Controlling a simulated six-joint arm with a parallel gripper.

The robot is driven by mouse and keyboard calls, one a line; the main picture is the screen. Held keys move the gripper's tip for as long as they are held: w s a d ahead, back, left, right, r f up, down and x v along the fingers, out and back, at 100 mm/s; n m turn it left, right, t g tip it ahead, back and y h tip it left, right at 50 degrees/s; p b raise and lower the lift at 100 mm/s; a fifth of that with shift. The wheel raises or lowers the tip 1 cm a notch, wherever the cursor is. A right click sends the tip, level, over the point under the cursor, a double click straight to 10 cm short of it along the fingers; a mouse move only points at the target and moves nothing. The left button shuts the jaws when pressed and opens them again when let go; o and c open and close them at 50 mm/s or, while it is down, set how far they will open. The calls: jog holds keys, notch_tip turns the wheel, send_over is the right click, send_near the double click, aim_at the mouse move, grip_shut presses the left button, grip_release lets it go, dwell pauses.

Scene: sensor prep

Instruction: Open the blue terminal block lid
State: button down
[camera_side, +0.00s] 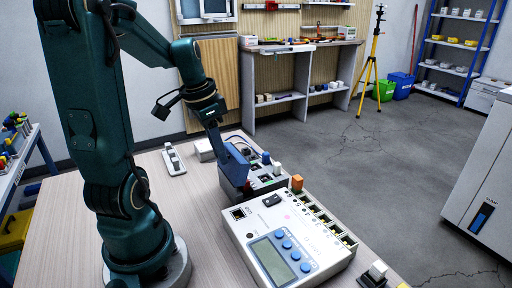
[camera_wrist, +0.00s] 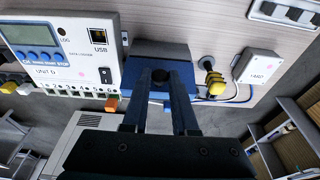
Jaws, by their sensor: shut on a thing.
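The terminal block (camera_side: 268,181) sits on the table behind the white data logger (camera_side: 288,238). Its blue lid (camera_side: 234,165) stands tilted up at the block's left side, and part of the block's top with small terminals shows beside it. In the wrist view the blue lid (camera_wrist: 158,55) lies right of the logger. My gripper (camera_wrist: 161,78) is shut on the dark knob (camera_wrist: 160,75) of the lid. In the side view my gripper (camera_side: 220,142) comes down to the lid from the upper left; its fingertips are hard to make out.
An orange cap (camera_side: 297,182) stands at the logger's back edge, close to the block. A white switch strip (camera_side: 174,160) lies at the table's far left. In the wrist view a yellow connector (camera_wrist: 215,82) and a white box (camera_wrist: 258,67) are right of the lid.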

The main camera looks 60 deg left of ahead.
jog(key=shift+s+f+t, duration=0.1)
jog(key=shift+s+t, duration=0.45)
jog(key=shift+t, duration=0.35)
jog(key=c, duration=0.7)
grip_release()
jog(key=shift+w, duration=0.1)
